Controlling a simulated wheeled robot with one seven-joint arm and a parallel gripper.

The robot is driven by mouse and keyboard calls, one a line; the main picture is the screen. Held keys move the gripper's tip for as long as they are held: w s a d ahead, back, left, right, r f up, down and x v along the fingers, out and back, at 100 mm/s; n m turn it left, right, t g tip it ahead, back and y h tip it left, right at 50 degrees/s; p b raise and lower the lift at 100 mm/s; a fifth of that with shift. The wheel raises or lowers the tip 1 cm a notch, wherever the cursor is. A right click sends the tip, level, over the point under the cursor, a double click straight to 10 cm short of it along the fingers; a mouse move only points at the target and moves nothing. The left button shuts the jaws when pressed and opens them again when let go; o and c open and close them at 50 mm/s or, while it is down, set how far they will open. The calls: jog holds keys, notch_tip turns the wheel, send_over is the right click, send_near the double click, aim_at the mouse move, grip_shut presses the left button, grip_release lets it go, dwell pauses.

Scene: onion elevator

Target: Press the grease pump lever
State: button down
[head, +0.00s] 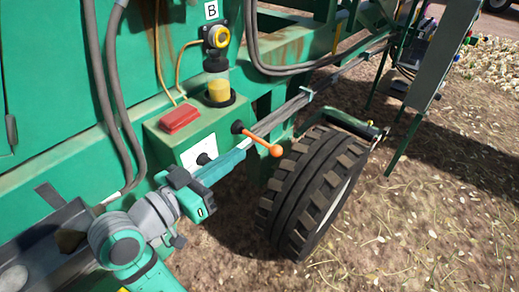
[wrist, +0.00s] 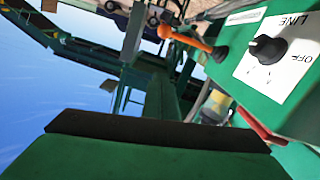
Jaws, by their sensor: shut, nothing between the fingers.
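The grease pump lever is an orange rod with a round knob (head: 262,140). It sticks out to the right from a dark pivot on the green box (head: 218,128); it also shows at the top of the wrist view (wrist: 185,37). My gripper (head: 243,151) is shut and empty, its teal fingers pointing up and right along the box's front. In the head view its tips lie just below the lever's rod; I cannot tell if they touch it. A green finger with a dark edge (wrist: 150,150) fills the bottom of the wrist view.
The box carries a red cover (head: 180,118), a yellow reservoir (head: 219,90) and a black selector knob (wrist: 265,48) marked LINE and OFF. A large tyre (head: 312,190) stands close right of the lever. Grey hoses (head: 105,100) hang at left. Open ground lies at lower right.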

aim_at(266, 145)
jog(key=f+x, duration=0.1)
jog(key=x, duration=0.6)
jog(key=f+x, duration=0.1)
jog(key=x, duration=0.3)
jog(key=shift+s+f, duration=0.25)
jog(key=shift+f, duration=0.65)
jog(key=shift+s, duration=0.1)
jog(key=shift+d, duration=0.15)
